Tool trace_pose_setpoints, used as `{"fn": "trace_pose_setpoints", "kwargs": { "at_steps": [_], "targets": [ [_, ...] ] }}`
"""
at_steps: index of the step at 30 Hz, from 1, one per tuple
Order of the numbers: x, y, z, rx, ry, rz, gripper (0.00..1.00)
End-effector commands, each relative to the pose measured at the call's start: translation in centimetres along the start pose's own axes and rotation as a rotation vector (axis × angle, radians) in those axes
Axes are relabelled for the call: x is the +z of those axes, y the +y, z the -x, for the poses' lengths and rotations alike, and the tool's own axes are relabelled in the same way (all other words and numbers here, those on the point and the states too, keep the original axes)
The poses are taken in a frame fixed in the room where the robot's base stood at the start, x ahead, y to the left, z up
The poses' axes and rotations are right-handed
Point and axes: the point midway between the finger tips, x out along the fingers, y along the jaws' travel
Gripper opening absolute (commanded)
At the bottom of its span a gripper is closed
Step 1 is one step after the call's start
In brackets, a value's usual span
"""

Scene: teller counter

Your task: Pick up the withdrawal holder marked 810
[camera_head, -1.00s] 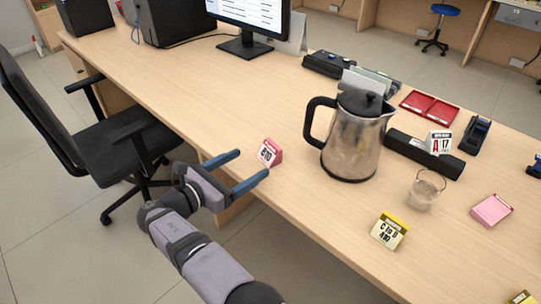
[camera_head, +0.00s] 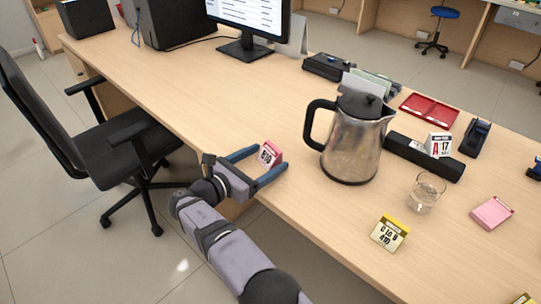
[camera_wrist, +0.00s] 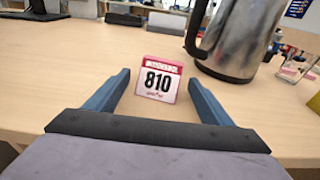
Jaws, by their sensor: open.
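The pink-edged withdrawal holder (camera_head: 269,155) stands upright near the front edge of the counter. In the wrist view its white face reads 810, and the holder (camera_wrist: 158,79) sits centred just beyond and between my fingertips. My gripper (camera_head: 265,163) is open, with its two blue fingers on either side of the holder in the head view. In the wrist view my gripper (camera_wrist: 160,82) holds nothing, and gaps show between each finger and the holder.
A steel kettle (camera_head: 352,143) stands close to the right of the holder; it rises near my right finger in the wrist view (camera_wrist: 235,40). A glass (camera_head: 427,190) and a yellow holder (camera_head: 390,233) stand further right. The counter (camera_head: 215,110) left of the holder is clear.

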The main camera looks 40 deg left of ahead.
Motion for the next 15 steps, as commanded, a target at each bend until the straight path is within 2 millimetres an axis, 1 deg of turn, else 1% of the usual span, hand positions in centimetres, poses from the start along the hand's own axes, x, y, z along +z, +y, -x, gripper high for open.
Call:
{"fn": "trace_pose_setpoints", "kwargs": {
  "at_steps": [3,4,5,6,8,9,10,15],
  "targets": [
    [-0.01,0.01,0.02,0.000,0.000,0.000,0.75],
    [-0.02,0.01,0.03,0.000,0.000,0.000,0.73],
    [-0.02,0.01,0.03,0.000,0.000,0.000,0.65],
    [-0.02,0.01,0.04,0.000,0.000,0.000,0.56],
    [-0.03,0.01,0.04,0.000,0.000,0.000,0.41],
    [-0.04,0.01,0.04,0.000,0.000,0.000,0.32],
    [-0.04,0.00,0.04,0.000,0.000,0.000,0.29],
    [-0.03,0.00,0.05,0.000,0.000,0.000,0.29]
  ]
}}
